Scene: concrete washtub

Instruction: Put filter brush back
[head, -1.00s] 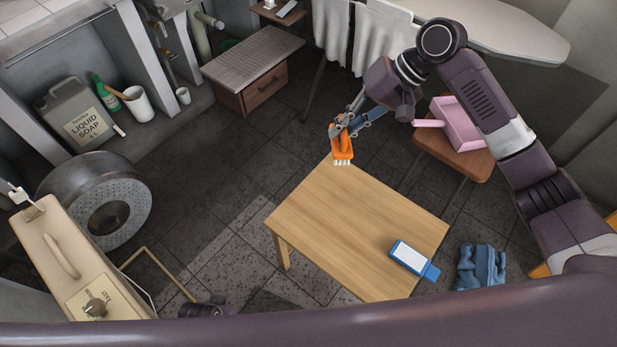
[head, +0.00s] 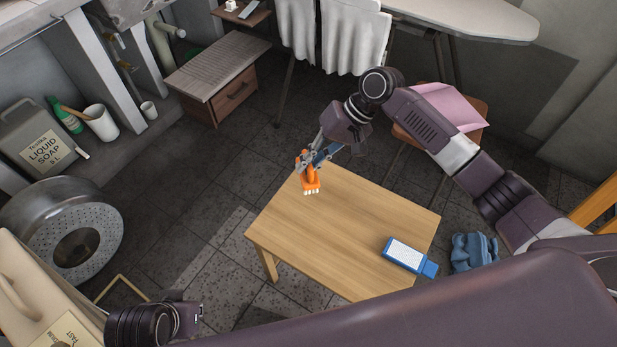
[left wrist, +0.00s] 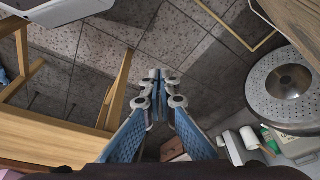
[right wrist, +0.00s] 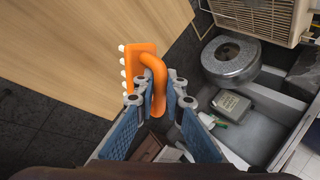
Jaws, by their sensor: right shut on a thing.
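The filter brush (head: 310,187) is orange with white bristles. My right gripper (head: 307,162) is shut on its handle and holds it at the far left edge of the wooden table (head: 335,235), bristles downward. I cannot tell whether the bristles touch the table. In the right wrist view the looped orange handle (right wrist: 158,80) sits between the fingertips (right wrist: 158,97), with the tabletop beyond it. My left gripper (left wrist: 161,76) shows in the left wrist view with its fingertips together and nothing between them, over the floor beside the table.
Blue cloth (head: 473,252) lies right of the table. A metal drum (head: 70,240) and a beige machine (head: 25,290) stand at left. A wooden drawer cabinet (head: 225,85) stands behind. The table's middle is clear.

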